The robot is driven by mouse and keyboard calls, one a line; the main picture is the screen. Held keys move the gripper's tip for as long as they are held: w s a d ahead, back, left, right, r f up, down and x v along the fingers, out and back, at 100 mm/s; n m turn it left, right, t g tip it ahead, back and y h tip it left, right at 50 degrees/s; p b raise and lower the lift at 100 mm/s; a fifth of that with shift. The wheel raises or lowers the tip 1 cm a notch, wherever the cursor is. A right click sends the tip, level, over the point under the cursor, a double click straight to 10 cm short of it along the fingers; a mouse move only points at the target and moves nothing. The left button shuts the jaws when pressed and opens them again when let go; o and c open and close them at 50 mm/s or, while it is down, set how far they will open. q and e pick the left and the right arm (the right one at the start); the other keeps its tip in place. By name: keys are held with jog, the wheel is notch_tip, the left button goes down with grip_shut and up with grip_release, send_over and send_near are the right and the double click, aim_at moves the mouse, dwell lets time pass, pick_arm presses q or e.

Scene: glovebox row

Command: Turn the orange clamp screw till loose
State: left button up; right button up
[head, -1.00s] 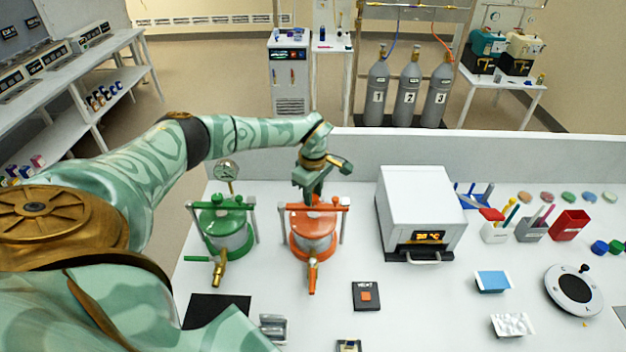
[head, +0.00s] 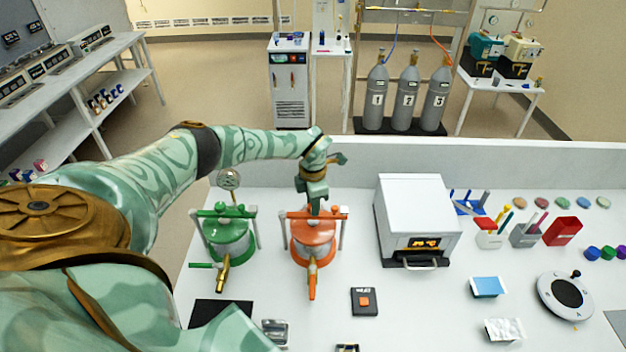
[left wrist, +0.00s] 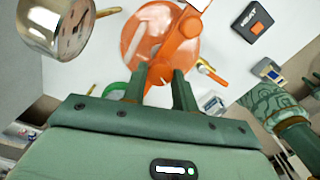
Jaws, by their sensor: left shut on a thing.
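The orange pot (head: 314,253) stands on the white bench with an orange clamp bar (head: 335,213) across its lid. It also shows in the left wrist view (left wrist: 140,45). My left gripper (head: 316,208) reaches down from above onto the middle of the bar. In the left wrist view its two green fingers (left wrist: 160,75) are close together and shut on the orange clamp screw, which they mostly hide. Whether the screw is loose does not show.
A green pot (head: 228,240) with a round gauge (head: 229,179) stands close on the left. A white oven (head: 415,212) stands on the right. A black box with an orange button (head: 364,301) lies in front. The bench between pot and oven is clear.

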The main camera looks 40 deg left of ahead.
pick_arm(q)
jog(key=n+p, duration=0.1)
jog(key=n, duration=0.1)
jog(key=n+p, duration=0.1)
jog(key=n, duration=0.2)
jog(key=shift+r+n, duration=0.2)
jog(key=shift+n, duration=0.1)
jog(key=n+p, duration=0.2)
jog(key=n, duration=0.3)
jog(key=shift+w, duration=0.1)
jog(key=n+p, duration=0.2)
jog(key=n, duration=0.4)
jog(key=n+p, duration=0.2)
jog(key=n, duration=0.3)
jog(key=n+p, duration=0.1)
jog(key=n, duration=0.3)
jog(key=shift+n, duration=0.4)
jog(key=n, duration=0.3)
jog(key=shift+f+n, duration=0.1)
jog(key=shift+n, duration=0.2)
jog(key=n, duration=1.1)
jog(key=shift+n, duration=0.3)
